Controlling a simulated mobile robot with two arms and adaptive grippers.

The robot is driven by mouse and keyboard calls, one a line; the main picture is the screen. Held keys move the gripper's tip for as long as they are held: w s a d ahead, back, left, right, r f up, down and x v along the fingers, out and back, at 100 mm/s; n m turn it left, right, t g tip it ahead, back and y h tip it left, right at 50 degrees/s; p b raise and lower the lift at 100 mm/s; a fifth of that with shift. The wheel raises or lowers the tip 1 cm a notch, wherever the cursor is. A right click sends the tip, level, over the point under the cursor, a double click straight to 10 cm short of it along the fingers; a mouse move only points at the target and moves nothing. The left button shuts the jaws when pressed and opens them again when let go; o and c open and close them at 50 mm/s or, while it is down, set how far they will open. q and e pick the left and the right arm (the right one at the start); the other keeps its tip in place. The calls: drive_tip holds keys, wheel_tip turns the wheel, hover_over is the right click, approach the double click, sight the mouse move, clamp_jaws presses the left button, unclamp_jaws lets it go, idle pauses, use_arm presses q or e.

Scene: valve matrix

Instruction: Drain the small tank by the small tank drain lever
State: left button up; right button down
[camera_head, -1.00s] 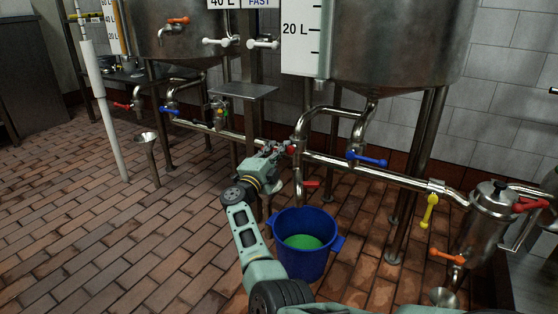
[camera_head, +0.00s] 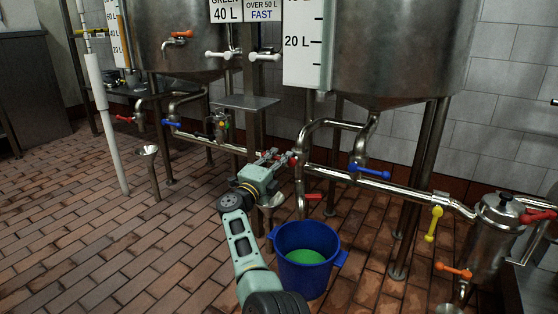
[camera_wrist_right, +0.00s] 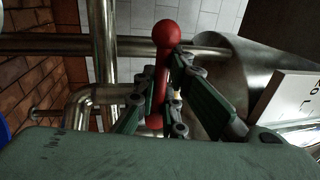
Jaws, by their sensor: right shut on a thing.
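My right gripper (camera_head: 277,156) is at a red lever (camera_head: 293,160) on the pipework left of the nearer steel tank (camera_head: 400,50). In the right wrist view my right gripper (camera_wrist_right: 168,72) has its fingers on both sides of the red lever (camera_wrist_right: 166,35) and is shut on it. The lever's round knob sticks out past the fingertips. The fingers hide part of its shaft. A blue bucket (camera_head: 303,280) with green liquid (camera_head: 303,256) stands on the floor below and right of the gripper. I cannot tell whether liquid flows. My left gripper is not in view.
A horizontal pipe (camera_head: 400,184) carries a blue lever (camera_head: 370,171) and a yellow lever (camera_head: 433,223). Another red lever (camera_head: 313,196) is just above the bucket. The tiled floor at left is clear.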

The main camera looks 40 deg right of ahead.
drive_tip(key=c, duration=1.8)
unclamp_jaws()
drive_tip(key=v, duration=0.7)
drive_tip(key=shift+s+a+f, duration=0.1)
drive_tip(key=shift+a, duration=0.15)
